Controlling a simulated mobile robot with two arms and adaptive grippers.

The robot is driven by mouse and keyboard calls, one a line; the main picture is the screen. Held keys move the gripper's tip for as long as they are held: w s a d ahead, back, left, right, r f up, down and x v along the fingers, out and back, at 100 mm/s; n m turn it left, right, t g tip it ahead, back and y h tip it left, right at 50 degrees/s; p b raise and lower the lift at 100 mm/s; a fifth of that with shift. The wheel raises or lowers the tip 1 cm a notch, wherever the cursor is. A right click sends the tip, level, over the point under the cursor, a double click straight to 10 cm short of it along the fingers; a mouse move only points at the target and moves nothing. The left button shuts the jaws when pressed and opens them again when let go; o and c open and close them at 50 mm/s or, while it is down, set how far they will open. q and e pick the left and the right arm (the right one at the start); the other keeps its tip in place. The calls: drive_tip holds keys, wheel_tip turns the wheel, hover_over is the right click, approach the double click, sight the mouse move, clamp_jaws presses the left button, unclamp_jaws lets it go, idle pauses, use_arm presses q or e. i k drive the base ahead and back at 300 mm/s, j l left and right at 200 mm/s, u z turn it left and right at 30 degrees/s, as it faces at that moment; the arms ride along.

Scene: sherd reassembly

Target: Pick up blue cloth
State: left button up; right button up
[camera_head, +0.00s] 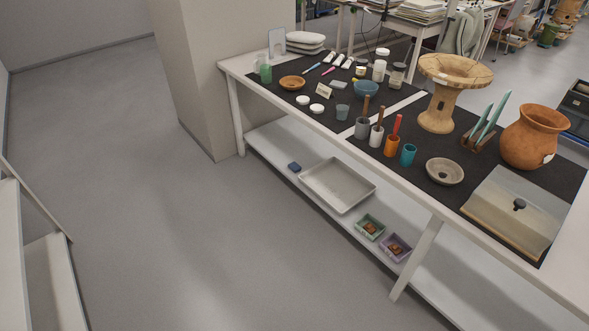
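A small, dark blue folded-looking piece (294,167) lies on the lower shelf of the long white table, near the shelf's left end. It is the only thing in view that could be the blue cloth, but it is too small to tell its material. Neither of my grippers is in view.
The lower shelf (262,138) also bears a grey tray (312,181), a green bin (360,229) and a purple bin (387,250). The tabletop above is crowded with pots, cups and tools. A pale pillar (195,80) stands behind left. The floor in front is clear.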

sight(293, 167)
drive_tip(key=i+j+z, duration=0.1)
drive_tip(key=z, duration=0.25)
drive_tip(key=i+j+z, duration=0.3)
drive_tip(key=j, duration=0.3)
drive_tip(key=i+j+z, duration=0.25)
drive_tip(key=j, duration=0.4)
drive_tip(key=i+j+z, duration=0.15)
drive_tip(key=j, duration=0.2)
